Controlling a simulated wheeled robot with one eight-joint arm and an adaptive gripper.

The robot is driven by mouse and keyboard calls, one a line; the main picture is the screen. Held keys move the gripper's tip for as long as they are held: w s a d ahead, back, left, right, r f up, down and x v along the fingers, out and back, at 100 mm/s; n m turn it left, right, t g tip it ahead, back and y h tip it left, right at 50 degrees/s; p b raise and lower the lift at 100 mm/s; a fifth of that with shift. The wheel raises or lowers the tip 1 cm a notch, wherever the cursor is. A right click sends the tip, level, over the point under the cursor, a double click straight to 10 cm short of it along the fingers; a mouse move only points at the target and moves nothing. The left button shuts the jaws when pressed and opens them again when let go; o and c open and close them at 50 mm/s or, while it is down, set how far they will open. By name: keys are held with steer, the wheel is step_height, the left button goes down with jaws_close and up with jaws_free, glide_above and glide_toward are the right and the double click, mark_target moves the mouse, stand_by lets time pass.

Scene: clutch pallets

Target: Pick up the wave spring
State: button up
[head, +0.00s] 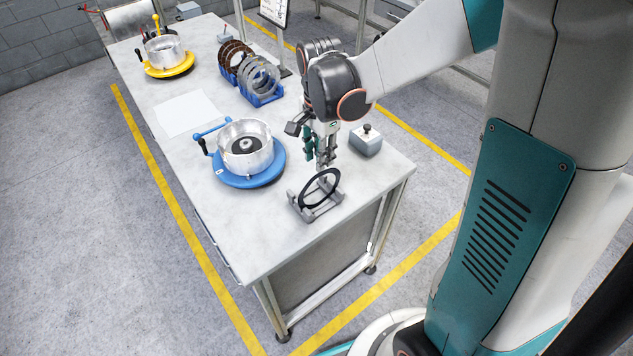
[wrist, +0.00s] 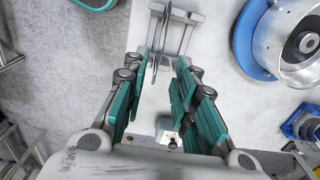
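A thin dark ring (head: 320,188), which I take to be the wave spring, stands upright and slightly tilted in a grey stand (head: 304,212) near the table's front corner. In the wrist view the ring (wrist: 159,40) shows nearly edge-on as a thin dark line, with the grey stand (wrist: 188,17) around it. My gripper (head: 322,158) points down just above and behind the ring. In the wrist view my gripper (wrist: 161,72) has its teal-padded fingers apart, with nothing between the pads. The ring lies ahead of the gap between the fingertips.
A blue round fixture (head: 248,178) with a metal drum stands left of the stand. A grey box with a knob (head: 366,141) stands to the right. Blue racks (head: 262,98) of rings and a yellow fixture (head: 168,66) stand farther back. A white sheet (head: 187,113) lies flat.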

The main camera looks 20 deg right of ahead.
mark_target(320, 175)
steer(key=f, duration=0.2)
steer(key=f+b, duration=0.1)
steer(key=f, duration=0.5)
steer(key=shift+w+d+f+b, duration=0.15)
steer(key=shift+d+f+b, duration=0.1)
steer(key=shift+b, duration=0.15)
jaws_close()
